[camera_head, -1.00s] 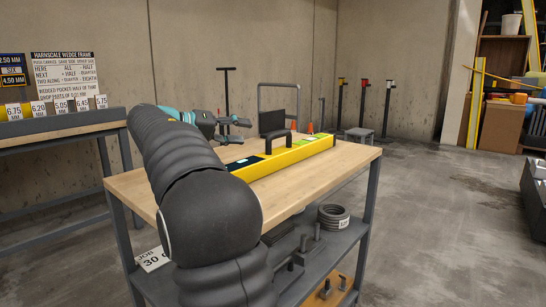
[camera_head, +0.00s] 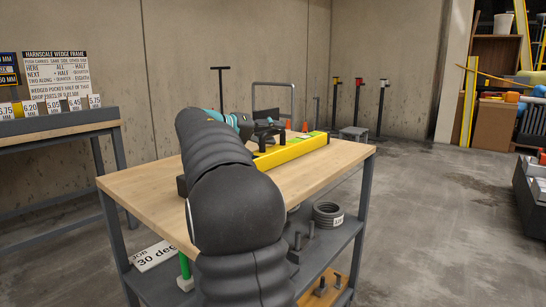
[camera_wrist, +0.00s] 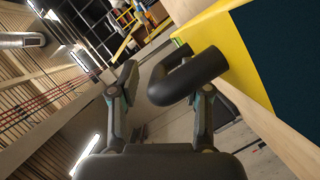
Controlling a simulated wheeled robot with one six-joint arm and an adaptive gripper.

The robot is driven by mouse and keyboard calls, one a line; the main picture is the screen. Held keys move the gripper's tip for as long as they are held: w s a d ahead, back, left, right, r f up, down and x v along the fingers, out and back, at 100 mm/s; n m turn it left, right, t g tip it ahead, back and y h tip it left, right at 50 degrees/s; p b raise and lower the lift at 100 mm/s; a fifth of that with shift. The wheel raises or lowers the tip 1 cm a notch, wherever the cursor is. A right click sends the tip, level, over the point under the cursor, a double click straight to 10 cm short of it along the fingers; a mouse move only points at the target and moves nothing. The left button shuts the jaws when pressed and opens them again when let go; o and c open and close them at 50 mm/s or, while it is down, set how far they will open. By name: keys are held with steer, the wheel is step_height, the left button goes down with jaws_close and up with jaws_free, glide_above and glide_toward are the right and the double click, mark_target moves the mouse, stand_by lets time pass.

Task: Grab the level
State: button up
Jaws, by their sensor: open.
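The level (camera_head: 295,150) is a long yellow bar with a dark top panel, lying on the wooden-topped workbench (camera_head: 330,175). My arm covers its near end in the head view. The level's yellow side also shows in the wrist view (camera_wrist: 212,35). Its raised black handle (camera_wrist: 190,76) curves in from the right there. My gripper (camera_wrist: 163,90) is open, with one finger left of the handle and the other at or just below it. I cannot tell whether they touch. In the head view my gripper (camera_head: 262,130) is over the level, by the handle.
The bench's lower shelf holds a coil of grey rings (camera_head: 328,215) and some bolts. A second bench (camera_head: 60,130) with number tags stands at the left wall. Bare concrete floor (camera_head: 430,220) lies open to the right.

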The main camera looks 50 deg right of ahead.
steer(key=shift+d, duration=0.15)
jaws_close()
steer(key=shift+r, duration=0.15)
